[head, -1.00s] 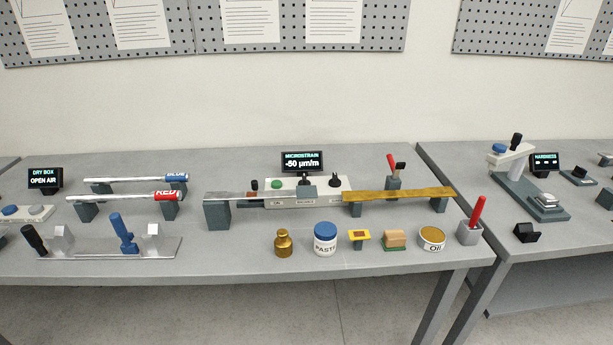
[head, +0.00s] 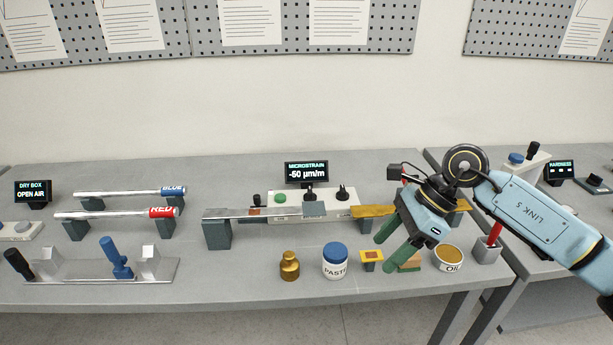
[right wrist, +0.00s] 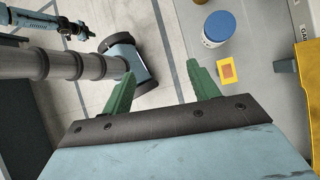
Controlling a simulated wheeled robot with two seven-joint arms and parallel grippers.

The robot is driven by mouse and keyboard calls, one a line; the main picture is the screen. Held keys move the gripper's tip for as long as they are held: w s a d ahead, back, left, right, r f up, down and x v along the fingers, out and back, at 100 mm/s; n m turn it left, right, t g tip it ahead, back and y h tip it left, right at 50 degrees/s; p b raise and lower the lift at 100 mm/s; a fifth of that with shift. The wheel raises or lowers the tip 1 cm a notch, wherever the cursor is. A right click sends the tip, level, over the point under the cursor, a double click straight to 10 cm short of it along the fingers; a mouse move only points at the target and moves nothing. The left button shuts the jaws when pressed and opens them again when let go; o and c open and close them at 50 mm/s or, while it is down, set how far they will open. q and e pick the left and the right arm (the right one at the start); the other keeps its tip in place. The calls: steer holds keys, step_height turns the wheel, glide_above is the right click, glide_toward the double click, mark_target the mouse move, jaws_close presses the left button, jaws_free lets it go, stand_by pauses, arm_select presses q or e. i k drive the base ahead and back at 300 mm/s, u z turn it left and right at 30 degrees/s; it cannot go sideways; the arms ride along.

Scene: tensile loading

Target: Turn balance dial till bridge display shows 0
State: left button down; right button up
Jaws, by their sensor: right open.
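The bridge display (head: 306,173) reads MICROSTRAIN -50 µm/m. It stands behind a white bridge box (head: 329,209) with a green button (head: 280,198). One black knob (head: 343,193) sits at the right of the box top, and another dark knob (head: 309,191) stands before the display. I cannot read which is the balance dial. My right gripper (head: 388,249) is open and empty, pointing down-left over the front of the bench, right of the box and apart from the knobs. Its green fingers show in the right wrist view (right wrist: 160,72) with nothing between them.
A gold beam (head: 372,211) lies right of the box, partly behind my right arm. A paste jar (head: 335,262), brass weight (head: 289,266), yellow pad (head: 372,255) and oil tin (head: 449,258) stand along the front. A red-handled tool (head: 494,236) is near the right corner.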

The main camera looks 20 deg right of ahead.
mark_target(309, 197)
steer(key=i, duration=1.2)
